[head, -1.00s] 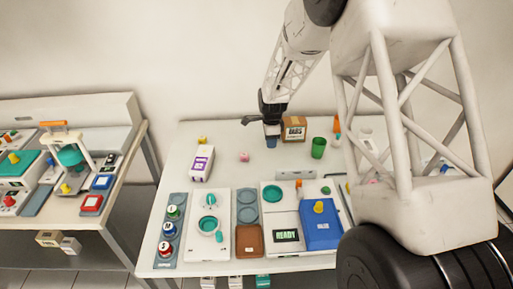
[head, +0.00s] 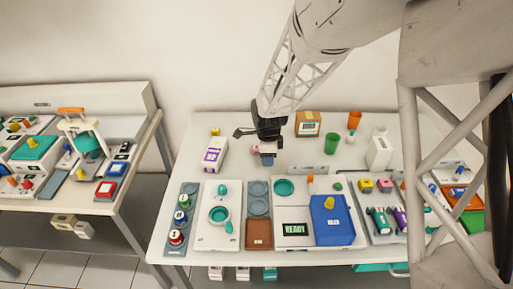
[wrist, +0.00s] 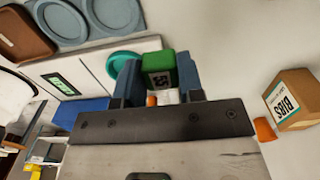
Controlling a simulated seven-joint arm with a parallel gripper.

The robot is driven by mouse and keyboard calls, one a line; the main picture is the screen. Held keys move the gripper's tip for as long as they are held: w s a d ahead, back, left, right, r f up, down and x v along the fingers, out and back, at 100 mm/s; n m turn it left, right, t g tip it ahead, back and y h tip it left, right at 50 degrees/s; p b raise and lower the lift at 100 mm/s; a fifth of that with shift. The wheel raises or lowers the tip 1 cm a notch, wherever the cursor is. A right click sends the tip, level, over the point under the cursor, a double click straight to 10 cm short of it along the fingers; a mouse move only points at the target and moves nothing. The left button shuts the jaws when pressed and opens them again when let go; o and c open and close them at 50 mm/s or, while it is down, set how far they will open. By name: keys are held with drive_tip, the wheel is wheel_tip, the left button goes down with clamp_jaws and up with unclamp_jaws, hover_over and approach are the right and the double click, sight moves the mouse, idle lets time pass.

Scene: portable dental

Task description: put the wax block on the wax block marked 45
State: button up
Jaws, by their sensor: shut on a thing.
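My gripper (wrist: 155,78) has blue fingers closed on the two sides of a green block (wrist: 160,60) in the wrist view. The block has a dark label whose number I cannot read surely. In the head view my gripper (head: 265,158) is over the table behind the round pads, and the green block is hard to make out there. A small pink patch (head: 265,147) shows at the gripper, about where a pink block stood on the table; whether they touch is hidden. A yellow block (head: 215,131) stands at the back left. No 45 is clearly readable.
A purple-labelled white box (head: 214,155) stands left of the gripper. The BIBS box (head: 308,124) and a green cup (head: 332,143) are to the right. In front are round pads (head: 258,188), a brown tray (head: 258,234) and a console with a teal dish (head: 284,187).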

drive_tip(key=shift+s+a, duration=0.2)
drive_tip(key=shift+s, duration=0.55)
drive_tip(key=shift+w, duration=0.1)
hover_over(255, 147)
drive_tip(key=shift+s+d+f, duration=0.15)
drive_tip(key=shift+s+f, duration=0.2)
drive_tip(key=shift+f, duration=0.3)
drive_tip(key=shift+w, duration=0.1)
drive_tip(key=shift+w+f, duration=0.1)
drive_tip(key=shift+w, duration=0.15)
drive_tip(key=shift+f, duration=1.75)
drive_tip(key=shift+f, duration=0.15)
drive_tip(key=o, duration=0.9)
